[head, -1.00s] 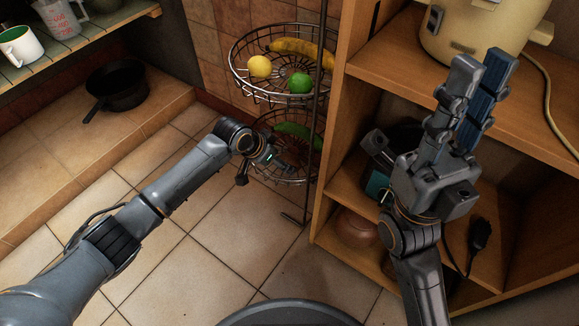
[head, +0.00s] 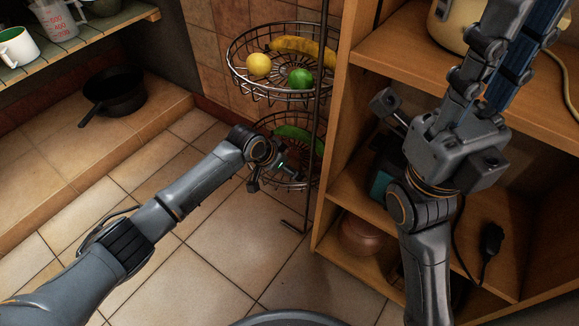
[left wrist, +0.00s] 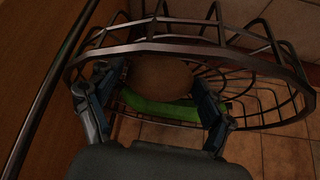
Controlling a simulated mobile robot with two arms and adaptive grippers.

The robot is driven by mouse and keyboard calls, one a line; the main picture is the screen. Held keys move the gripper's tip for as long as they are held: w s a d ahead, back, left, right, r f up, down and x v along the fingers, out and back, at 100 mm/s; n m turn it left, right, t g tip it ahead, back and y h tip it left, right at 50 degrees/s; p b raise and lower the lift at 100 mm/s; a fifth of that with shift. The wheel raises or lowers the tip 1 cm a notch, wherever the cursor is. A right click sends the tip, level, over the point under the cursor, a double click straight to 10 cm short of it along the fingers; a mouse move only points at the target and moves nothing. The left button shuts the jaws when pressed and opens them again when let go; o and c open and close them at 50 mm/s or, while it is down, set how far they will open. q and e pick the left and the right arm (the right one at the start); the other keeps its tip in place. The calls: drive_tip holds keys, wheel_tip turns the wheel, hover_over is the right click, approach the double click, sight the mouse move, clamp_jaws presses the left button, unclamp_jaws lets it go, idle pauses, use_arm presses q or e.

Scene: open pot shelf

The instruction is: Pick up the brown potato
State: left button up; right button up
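The brown potato (left wrist: 160,77) lies in the lower wire basket (left wrist: 205,45) in the left wrist view, partly behind the basket's rim. My left gripper (left wrist: 155,88) is open, with one finger on each side of the potato. A gap shows at the left finger; I cannot tell whether the right finger touches. In the head view my left gripper (head: 283,168) reaches the lower basket, and the potato is hard to make out there. My right gripper (head: 507,45) is raised in front of the shelf, fingers apart and empty.
A green vegetable (left wrist: 160,107) lies beside the potato. The upper basket (head: 262,92) holds a lemon (head: 258,64), a lime (head: 300,78) and a banana (head: 305,47). The wooden shelf (head: 375,60) stands close on the right. The tiled floor (head: 215,265) is clear.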

use_arm(q)
drive_tip(key=c, duration=0.7)
drive_tip(key=shift+c, duration=0.3)
